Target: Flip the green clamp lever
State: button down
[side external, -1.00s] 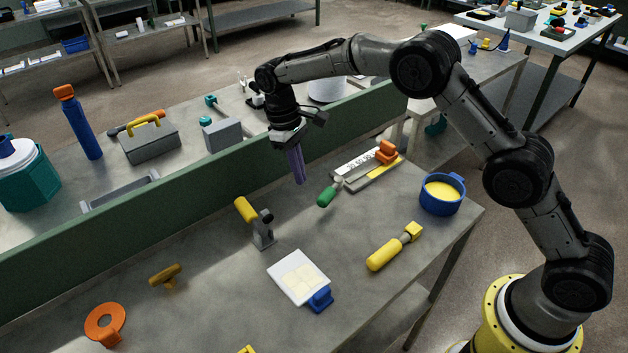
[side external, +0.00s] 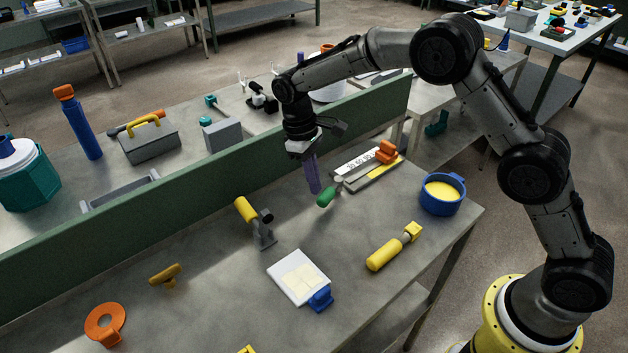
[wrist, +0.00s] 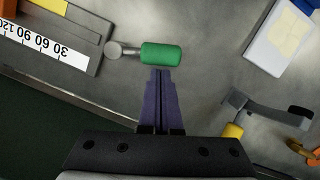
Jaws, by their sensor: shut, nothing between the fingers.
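The green clamp lever (side external: 327,196) sticks out toward the front left from a grey base with a white scale strip. In the wrist view its green handle (wrist: 161,54) lies level, joined on its left to a round grey pivot (wrist: 113,50). My gripper (side external: 315,190) points down with its purple fingers together and empty. The fingertips (wrist: 162,72) are just beside the handle, on the side toward the green divider wall. In the wrist view they end just short of the handle's edge. I cannot tell whether they touch it.
The scale base (side external: 372,182) carries an orange block (side external: 387,151). A yellow-handled clamp (side external: 247,211) stands to the left. A white plate with a blue tab (side external: 297,277), a yellow-handled tool (side external: 385,254) and a blue pot (side external: 442,207) are nearer. The green wall (side external: 200,205) runs behind.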

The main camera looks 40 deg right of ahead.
aim_at(327, 197)
jog(key=shift+s+n, duration=0.35)
jog(key=shift+n, duration=0.25)
jog(key=shift+s+n+h, duration=0.3)
jog(key=shift+s+n, duration=0.2)
jog(key=shift+n, duration=0.2)
jog(key=s+n, duration=0.2)
jog(key=n, duration=0.1)
jog(key=shift+d+n+t, duration=0.3)
jog(key=shift+t, duration=0.1)
jog(key=s+n, duration=0.1)
jog(key=d+n, duration=0.1)
jog(key=n, duration=0.1)
jog(key=shift+s+d+n+t+h, duration=0.1)
jog(key=shift+s+n+t+h, duration=0.2)
jog(key=shift+s+h, duration=0.1)
jog(key=n, duration=0.1)
jog(key=s+d+n, duration=0.1)
jog(key=shift+d+n+t, duration=0.15)
jog(key=shift+n+t, duration=0.15)
jog(key=shift+n, duration=0.1)
jog(key=shift+s+d, duration=0.1)
jog(key=shift+d, duration=0.1)
jog(key=shift+s+d, duration=0.1)
jog(key=shift+d, duration=0.1)
